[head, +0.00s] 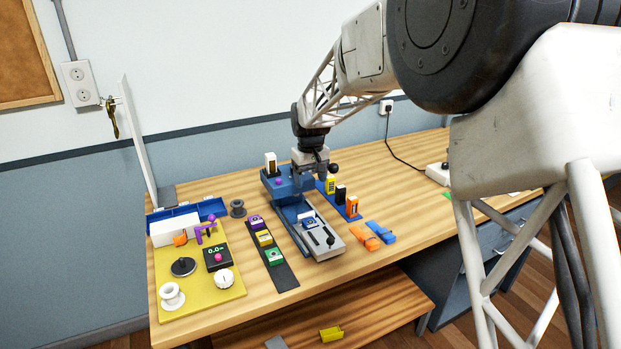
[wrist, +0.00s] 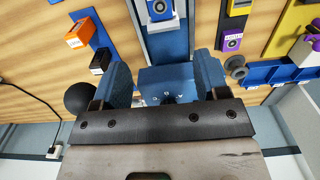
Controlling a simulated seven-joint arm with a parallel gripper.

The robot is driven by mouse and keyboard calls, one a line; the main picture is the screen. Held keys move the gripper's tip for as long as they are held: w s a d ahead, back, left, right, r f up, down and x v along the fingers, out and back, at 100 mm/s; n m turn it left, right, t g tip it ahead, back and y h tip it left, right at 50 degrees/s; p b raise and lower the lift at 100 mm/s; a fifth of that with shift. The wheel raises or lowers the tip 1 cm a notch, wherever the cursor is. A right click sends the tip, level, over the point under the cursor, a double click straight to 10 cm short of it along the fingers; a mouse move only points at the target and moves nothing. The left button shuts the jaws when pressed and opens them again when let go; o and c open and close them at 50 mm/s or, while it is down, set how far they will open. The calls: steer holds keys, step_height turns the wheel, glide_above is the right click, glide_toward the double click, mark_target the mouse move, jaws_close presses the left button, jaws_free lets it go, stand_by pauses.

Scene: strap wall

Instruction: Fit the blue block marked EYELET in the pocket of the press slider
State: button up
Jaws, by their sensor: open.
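The blue block (head: 309,223) sits at the grey press slider (head: 326,246), near the end closest to the press body. It also shows at the top of the wrist view (wrist: 160,10), with a pale face and a round mark. Its lettering is too small to read, and I cannot tell whether it is fully down in the pocket. My gripper (head: 311,177) is over the blue press body (head: 282,190), apart from the block. In the wrist view its two fingers (wrist: 161,82) are spread, with nothing held and part of the press between them.
A dark strip (head: 287,281) with purple, yellow and green blocks lies left of the slider. A blue strip (head: 355,216) with yellow, black and orange blocks stands right of the press. A black ball knob (head: 334,168) is close beside my gripper. A yellow board (head: 200,309) fills the left.

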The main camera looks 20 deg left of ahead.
steer(key=shift+r, duration=0.1)
stand_by(0.3)
steer(key=s+d+r+m, duration=0.1)
steer(key=s+d+r, duration=0.35)
steer(key=d, duration=0.55)
steer(key=s+d+r+m+t, duration=0.1)
steer(key=s+d+r+m, duration=0.15)
steer(key=s+d, duration=0.5)
steer(key=s+d+r+m, duration=0.1)
steer(key=s+d+r, duration=0.3)
steer(key=d, duration=0.7)
steer(key=s+d+f+m, duration=0.1)
steer(key=s+d, duration=0.5)
steer(key=s, duration=0.3)
steer(key=s+d+f+m+t, duration=0.1)
steer(key=s+d+m, duration=0.1)
steer(key=s+d, duration=0.4)
steer(key=s+d+f+m, duration=0.1)
steer(key=s+d, duration=0.4)
steer(key=s, duration=0.6)
steer(key=shift+s+d+m+t, duration=0.3)
steer(key=shift+s+d+m, duration=0.05)
steer(key=shift+d, duration=0.05)
